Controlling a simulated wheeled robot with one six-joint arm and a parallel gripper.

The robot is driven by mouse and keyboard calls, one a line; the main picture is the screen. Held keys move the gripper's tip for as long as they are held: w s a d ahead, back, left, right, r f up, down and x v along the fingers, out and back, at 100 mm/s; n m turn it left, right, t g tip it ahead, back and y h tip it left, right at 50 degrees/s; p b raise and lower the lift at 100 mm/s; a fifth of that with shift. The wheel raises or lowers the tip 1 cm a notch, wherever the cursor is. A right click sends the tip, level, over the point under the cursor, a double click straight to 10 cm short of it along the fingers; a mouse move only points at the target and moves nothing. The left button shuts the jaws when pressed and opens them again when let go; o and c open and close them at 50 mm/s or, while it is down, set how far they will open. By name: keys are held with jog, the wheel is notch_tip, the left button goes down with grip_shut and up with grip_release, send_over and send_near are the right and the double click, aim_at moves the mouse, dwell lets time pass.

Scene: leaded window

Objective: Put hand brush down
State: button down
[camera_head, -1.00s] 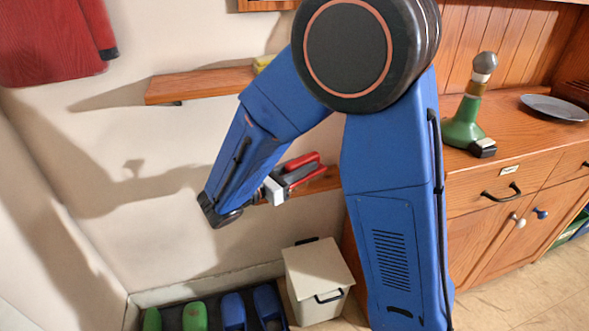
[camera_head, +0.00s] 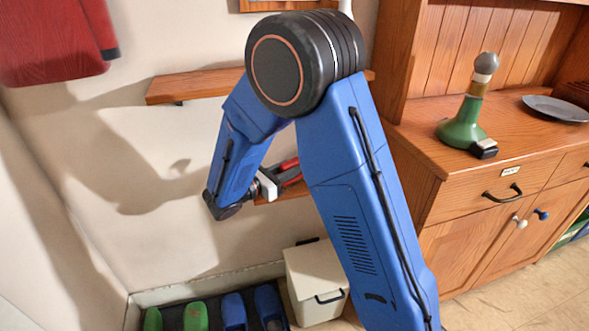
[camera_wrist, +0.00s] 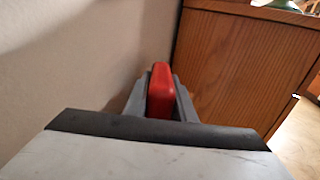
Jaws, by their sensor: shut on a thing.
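My gripper (camera_head: 288,174) is shut on a red thing, which I take to be the hand brush (camera_head: 291,181). In the wrist view the red brush (camera_wrist: 160,90) stands upright between the two grey fingers of my gripper (camera_wrist: 160,80). Only its red near end shows there, and I cannot see its bristles. In the head view my arm hides part of the brush. A lower wooden shelf (camera_head: 268,199) shows just below the gripper; I cannot tell whether the brush touches it.
An upper wooden shelf (camera_head: 195,85) is on the wall. A wooden cabinet (camera_head: 465,190) stands right, with a green bottle-shaped object (camera_head: 462,128) and a grey plate (camera_head: 556,107) on top. Below are a white lidded bin (camera_head: 312,275) and green and blue shoes (camera_head: 234,311).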

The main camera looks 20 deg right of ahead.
jog(key=shift+w+f, duration=0.15)
jog(key=shift+f, duration=0.45)
jog(key=shift+f, duration=0.15)
jog(key=c, duration=1.5)
grip_release()
jog(key=shift+r, duration=0.2)
jog(key=v, duration=1.2)
jog(key=shift+f, duration=0.1)
